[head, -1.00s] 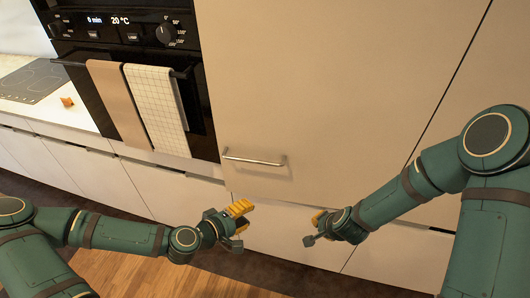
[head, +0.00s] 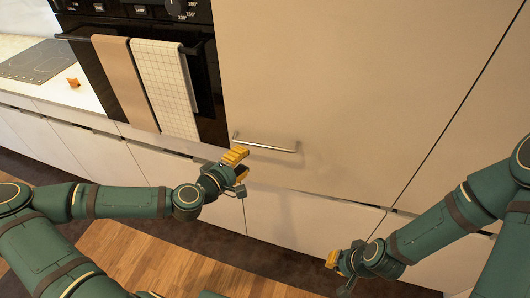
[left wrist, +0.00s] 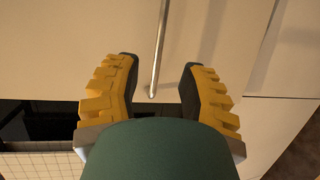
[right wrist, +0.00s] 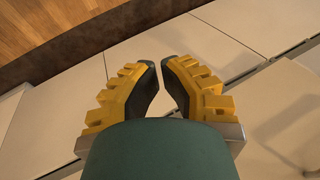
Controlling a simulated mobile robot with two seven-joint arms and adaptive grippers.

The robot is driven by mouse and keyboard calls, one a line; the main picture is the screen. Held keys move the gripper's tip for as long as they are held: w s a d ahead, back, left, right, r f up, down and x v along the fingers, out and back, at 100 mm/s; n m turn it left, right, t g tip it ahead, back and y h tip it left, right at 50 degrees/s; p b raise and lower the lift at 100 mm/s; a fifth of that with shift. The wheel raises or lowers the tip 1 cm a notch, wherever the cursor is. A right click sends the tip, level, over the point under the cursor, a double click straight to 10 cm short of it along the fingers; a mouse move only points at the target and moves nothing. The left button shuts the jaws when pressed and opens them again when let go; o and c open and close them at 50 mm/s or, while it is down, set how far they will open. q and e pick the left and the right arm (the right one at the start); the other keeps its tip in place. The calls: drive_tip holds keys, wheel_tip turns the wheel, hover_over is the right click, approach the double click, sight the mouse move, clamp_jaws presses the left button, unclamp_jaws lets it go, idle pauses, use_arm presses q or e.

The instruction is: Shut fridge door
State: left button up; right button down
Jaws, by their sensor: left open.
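The fridge door (head: 340,80) looks like a large plain beige panel beside the oven, with a metal bar handle (head: 265,145) near its lower left. It appears close to flush with the neighbouring panel; whether a small gap remains is hard to tell. My left gripper (head: 238,167) is open and empty, just below the handle's left end. In the left wrist view the handle (left wrist: 158,50) lies ahead between the open fingers. My right gripper (head: 340,272) is low, in front of the lower cabinet fronts. In the right wrist view its fingertips (right wrist: 160,66) are close together with nothing visible between them.
The black oven (head: 205,75) stands left of the door, with a brown towel (head: 122,80) and a checked towel (head: 165,88) on its bar. A counter with a cooktop (head: 38,60) is further left. White lower fronts (head: 290,222) and a wooden floor (head: 150,255) lie below.

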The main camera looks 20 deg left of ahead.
sight(264, 147)
use_arm(q)
drive_tip(key=shift+d+b+x, duration=0.15)
drive_tip(key=shift+b+x, duration=2.4)
drive_tip(key=shift+d+b+x, duration=0.2)
drive_tip(key=shift+b+x, duration=2.3)
drive_tip(key=shift+b, duration=0.05)
drive_tip(key=shift+s+r, duration=0.1)
drive_tip(key=shift+s, duration=0.05)
clamp_jaws()
